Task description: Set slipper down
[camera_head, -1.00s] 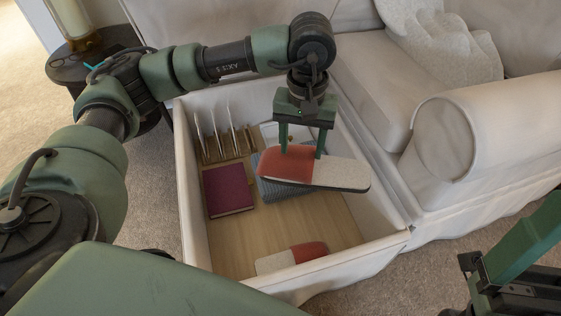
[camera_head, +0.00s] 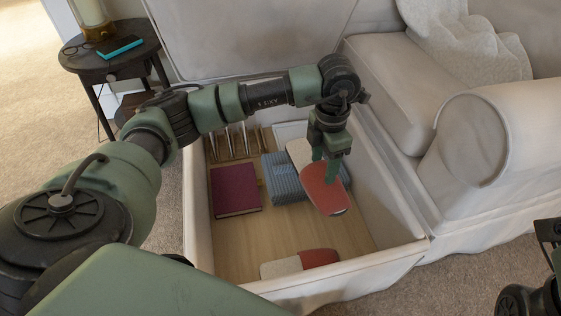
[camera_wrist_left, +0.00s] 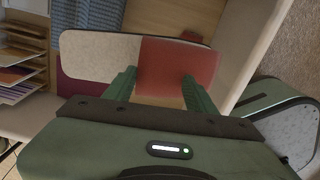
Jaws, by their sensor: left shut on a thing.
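My left gripper (camera_head: 331,165) is shut on a red and pale grey slipper (camera_head: 325,193), holding it inside the open storage box of the sofa. Its red end points toward the front right and its pale end lies behind the gripper. In the left wrist view the slipper (camera_wrist_left: 100,56) spans the space beyond the fingers (camera_wrist_left: 155,88). I cannot tell whether it touches the box floor. A matching slipper (camera_head: 300,263) lies on the wooden floor (camera_head: 285,232) by the front wall.
The box also holds a maroon book (camera_head: 236,190), a striped blue folded cloth (camera_head: 283,180) and a rack (camera_head: 232,145) at the back left. Box walls (camera_head: 395,185) surround the space. Bare floor lies between the book and the front slipper.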

